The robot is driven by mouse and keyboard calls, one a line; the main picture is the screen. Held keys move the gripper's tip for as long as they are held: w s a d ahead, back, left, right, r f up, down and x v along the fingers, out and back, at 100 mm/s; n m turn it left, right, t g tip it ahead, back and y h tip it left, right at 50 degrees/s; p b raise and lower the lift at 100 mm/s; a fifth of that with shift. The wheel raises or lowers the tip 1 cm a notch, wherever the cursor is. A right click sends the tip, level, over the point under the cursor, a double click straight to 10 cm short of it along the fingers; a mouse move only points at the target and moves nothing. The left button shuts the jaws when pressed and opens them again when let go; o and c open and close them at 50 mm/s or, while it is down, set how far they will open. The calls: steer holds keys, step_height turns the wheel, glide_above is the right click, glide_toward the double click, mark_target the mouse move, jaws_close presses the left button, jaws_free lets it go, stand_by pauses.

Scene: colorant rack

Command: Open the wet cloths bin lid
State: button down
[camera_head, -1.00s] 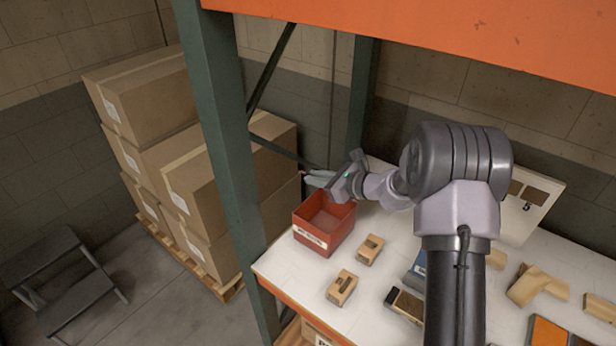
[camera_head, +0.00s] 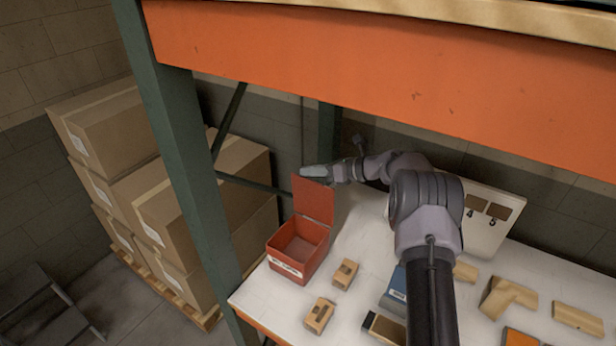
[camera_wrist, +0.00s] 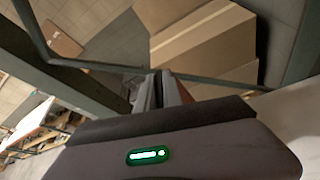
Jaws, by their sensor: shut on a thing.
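The wet cloths bin (camera_head: 298,262) is a small red box with a white label on its front, at the left end of the white shelf in the head view. Its inside shows, and no cloths can be made out. Its red lid (camera_head: 314,202) stands up at the back edge of the bin. My gripper (camera_head: 315,172) is at the lid's top edge, shut on it. In the wrist view the fingers (camera_wrist: 155,90) are close together, with a narrow strip of the red lid (camera_wrist: 182,92) beside them.
A green rack post (camera_head: 178,150) stands just left of the bin, with an orange beam (camera_head: 380,75) overhead. Wooden blocks (camera_head: 345,273) lie right of the bin, and more pieces lie farther right. Stacked cartons (camera_head: 110,130) stand on a pallet beyond the post.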

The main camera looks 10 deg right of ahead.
steer(key=shift+w+d+f, duration=0.15)
stand_by(0.3)
steer(key=c, duration=1.5)
jaws_free()
steer(key=shift+w, duration=0.15)
steer(key=v, duration=1.7)
steer(key=shift+b, duration=0.35)
steer(key=shift+s+d, duration=0.1)
steer(key=shift+s, duration=0.1)
